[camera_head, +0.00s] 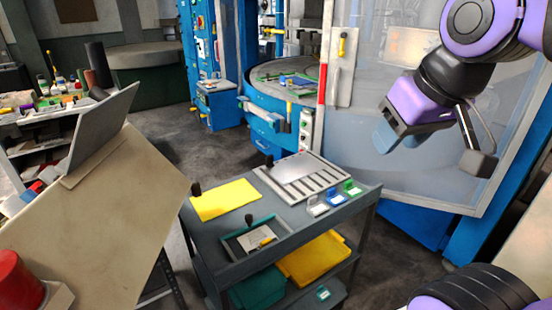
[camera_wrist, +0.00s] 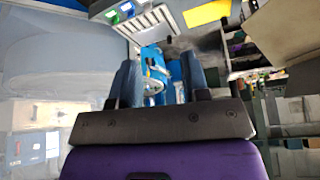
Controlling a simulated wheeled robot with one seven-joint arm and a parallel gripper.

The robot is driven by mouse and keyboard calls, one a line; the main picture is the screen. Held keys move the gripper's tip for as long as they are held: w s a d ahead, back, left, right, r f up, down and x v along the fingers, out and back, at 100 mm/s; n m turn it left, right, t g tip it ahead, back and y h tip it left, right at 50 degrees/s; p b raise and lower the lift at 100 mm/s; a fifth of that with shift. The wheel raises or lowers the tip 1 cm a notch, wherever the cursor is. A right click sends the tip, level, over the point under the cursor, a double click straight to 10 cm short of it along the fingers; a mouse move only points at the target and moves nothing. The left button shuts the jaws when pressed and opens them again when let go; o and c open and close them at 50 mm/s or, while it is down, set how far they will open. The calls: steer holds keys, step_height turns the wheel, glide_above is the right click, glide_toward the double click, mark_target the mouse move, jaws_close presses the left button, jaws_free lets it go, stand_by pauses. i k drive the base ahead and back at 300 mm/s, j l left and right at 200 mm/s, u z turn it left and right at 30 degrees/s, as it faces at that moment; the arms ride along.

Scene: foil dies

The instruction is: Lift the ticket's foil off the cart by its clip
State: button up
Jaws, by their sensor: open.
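A dark grey cart (camera_head: 235,262) stands in the lower middle of the head view. Three small clip-like pieces, white (camera_head: 317,206), blue (camera_head: 335,196) and green (camera_head: 351,187), sit in a row along its right side, beside a slotted plate (camera_head: 318,178) with a pale sheet on it.
A yellow sheet (camera_head: 225,199) and a small framed tray (camera_head: 252,240) lie on the cart top. A blue machine with a clear panel (camera_head: 380,90) stands behind my gripper. A tilted tan board (camera_head: 120,200) and a red button (camera_head: 17,283) are at left.

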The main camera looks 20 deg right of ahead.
mark_target(288, 171)
steer(key=i+l+u, duration=0.2)
steer(key=i+l, duration=0.2)
steer(key=l, duration=0.25)
steer(key=i+l+u, duration=0.2)
steer(key=i+l, duration=0.15)
steer(key=l, duration=0.3)
steer(key=i+l+u, duration=0.1)
steer(key=l, duration=0.3)
steer(key=i, duration=0.1)
